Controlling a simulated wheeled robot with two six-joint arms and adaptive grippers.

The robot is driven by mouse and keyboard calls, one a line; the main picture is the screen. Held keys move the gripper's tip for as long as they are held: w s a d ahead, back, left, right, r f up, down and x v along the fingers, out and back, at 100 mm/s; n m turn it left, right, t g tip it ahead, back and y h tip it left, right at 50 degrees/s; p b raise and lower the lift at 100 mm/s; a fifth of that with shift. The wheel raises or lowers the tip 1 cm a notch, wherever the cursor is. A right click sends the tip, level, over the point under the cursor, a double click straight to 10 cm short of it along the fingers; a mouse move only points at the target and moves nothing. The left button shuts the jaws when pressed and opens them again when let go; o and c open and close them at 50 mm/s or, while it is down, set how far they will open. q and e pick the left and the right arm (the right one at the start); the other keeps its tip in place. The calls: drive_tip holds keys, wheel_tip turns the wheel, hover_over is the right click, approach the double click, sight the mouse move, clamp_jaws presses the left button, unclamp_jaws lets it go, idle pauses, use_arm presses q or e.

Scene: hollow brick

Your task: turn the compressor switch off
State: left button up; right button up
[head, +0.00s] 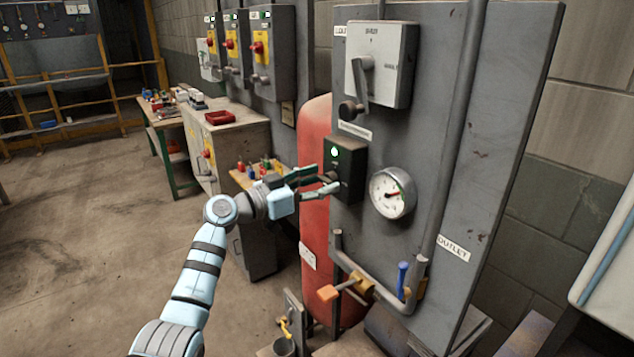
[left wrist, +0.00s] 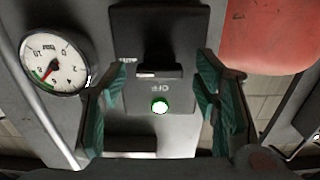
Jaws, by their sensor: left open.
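The compressor switch is a dark box (head: 346,165) on the grey panel, with a lit green-white lamp near its top in the head view. In the left wrist view the switch box (left wrist: 150,80) shows a dark toggle, an "OFF" marking and the lit lamp (left wrist: 159,105). My left gripper (head: 334,180) is open in front of the box, its fingers pointing at it. In the left wrist view its green-padded fingers (left wrist: 160,105) stand on either side of the lamp and toggle area. I cannot tell whether they touch the box. My right gripper is not in view.
A pressure gauge (head: 392,192) sits right of the switch. A larger grey switch box (head: 395,62) with a lever is above. Pipes with an orange-handled valve (head: 328,293) and a blue handle (head: 402,278) run below. A red tank (head: 315,220) stands behind the panel.

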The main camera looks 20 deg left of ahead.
use_arm(q)
drive_tip(key=c, duration=1.2)
drive_tip(key=shift+o, duration=0.2)
drive_tip(key=shift+n, duration=1.5)
drive_tip(key=n, duration=0.2)
drive_tip(key=shift+n, duration=0.3)
drive_tip(key=n+p, duration=0.1)
drive_tip(key=n, duration=0.4)
drive_tip(key=shift+w+r+n, duration=0.1)
drive_tip(key=shift+n, duration=0.2)
drive_tip(key=n+p, duration=0.1)
drive_tip(key=n, duration=0.2)
drive_tip(key=shift+p, duration=0.4)
drive_tip(key=shift+n+p, duration=0.65)
drive_tip(key=shift+n, duration=1.25)
